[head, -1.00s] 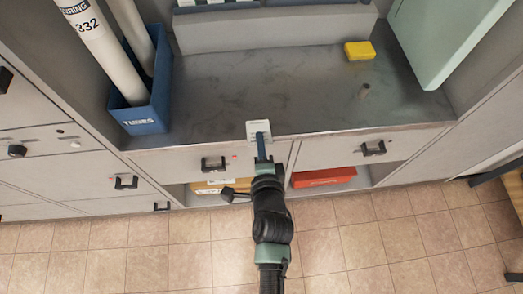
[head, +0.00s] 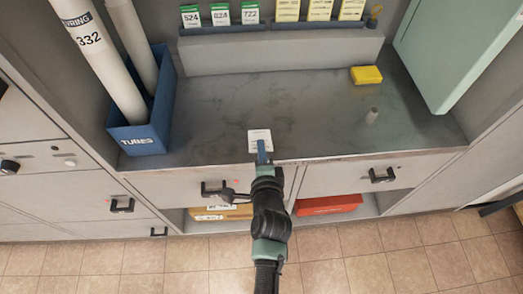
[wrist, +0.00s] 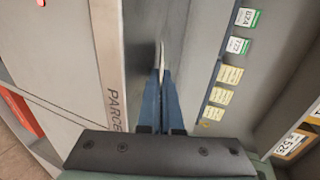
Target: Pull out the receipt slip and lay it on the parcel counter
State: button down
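The white receipt slip (head: 260,136) is at the tip of my gripper (head: 262,152), over the front part of the dark grey parcel counter (head: 215,110). My gripper's blue fingers are shut on the slip. In the wrist view the slip (wrist: 162,55) shows as a thin, nearly edge-on pale strip between the fingertips (wrist: 160,80). The counter top (wrist: 142,35) lies beyond it. I cannot tell whether the slip touches the counter.
A blue tube bin (head: 140,138) stands at the counter's left. Label cards (head: 250,12) stand along the back ledge. The counter's middle is clear.

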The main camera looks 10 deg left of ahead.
jog(key=c, duration=1)
grip_release()
jog(key=shift+s, duration=0.15)
jog(key=s+d+p, duration=0.1)
jog(key=s+d, duration=0.1)
jog(key=s, duration=0.7)
jog(key=shift+s+d, duration=0.2)
jog(key=shift+d, duration=0.2)
dwell(0.8)
